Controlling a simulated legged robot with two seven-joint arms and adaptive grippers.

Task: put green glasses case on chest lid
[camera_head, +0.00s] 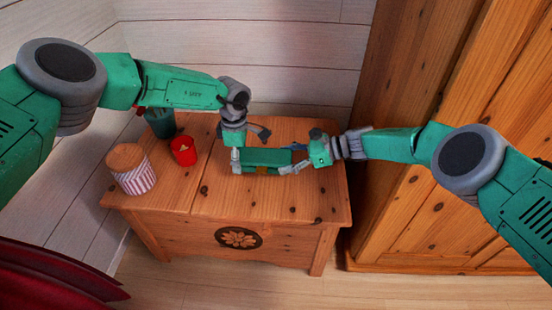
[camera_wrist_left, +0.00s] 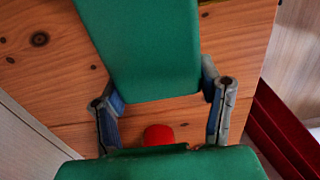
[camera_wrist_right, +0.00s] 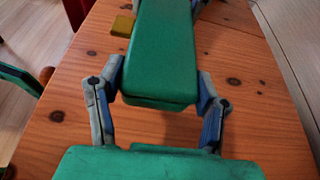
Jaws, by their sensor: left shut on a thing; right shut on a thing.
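The green glasses case (camera_head: 268,158) is a long box, held level over the right part of the wooden chest lid (camera_head: 240,202). My left gripper (camera_head: 236,160) is shut on its left end, and my right gripper (camera_head: 297,166) is shut on its right end. In the left wrist view the case (camera_wrist_left: 145,45) runs between the fingers, and in the right wrist view the case (camera_wrist_right: 163,50) does too. I cannot tell whether its underside touches the lid. My fingers hide parts of both ends.
On the chest's left part stand a striped container (camera_head: 133,177), a red candle-like item (camera_head: 183,151) and a dark green cup (camera_head: 161,124). A small yellow block (camera_wrist_right: 122,26) lies beside the case. A wooden wardrobe (camera_head: 425,215) stands right; the lid's front is clear.

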